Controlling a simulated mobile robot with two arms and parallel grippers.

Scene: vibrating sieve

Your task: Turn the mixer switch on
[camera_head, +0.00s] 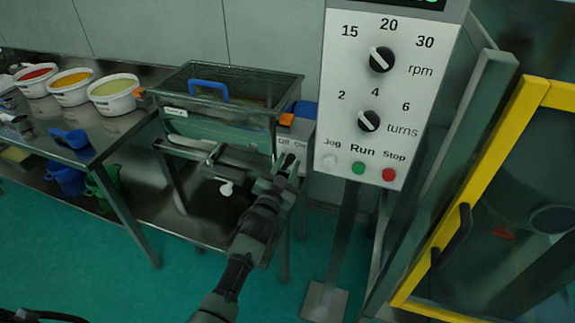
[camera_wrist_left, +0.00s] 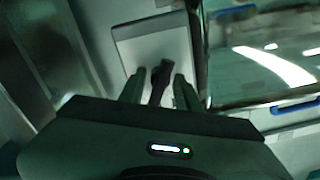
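A light box labelled "Off" and "On" (camera_head: 296,138) stands at the right end of the glass-walled machine (camera_head: 220,135). In the left wrist view, a dark switch knob (camera_wrist_left: 160,78) sits on the pale plate (camera_wrist_left: 150,45) and is turned at a slant. My left gripper (camera_head: 287,168) is at the front of this box and partly covers the switch in the head view. Its two fingers (camera_wrist_left: 159,90) stand either side of the knob, with a small gap visible; firm contact cannot be made out. My right gripper is not in view.
A control panel (camera_head: 375,100) with two dials and Jog, Run and Stop buttons stands close to the right. A yellow-framed door (camera_head: 500,165) is further right. A steel table (camera_head: 100,135) with buckets and scoops is at left.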

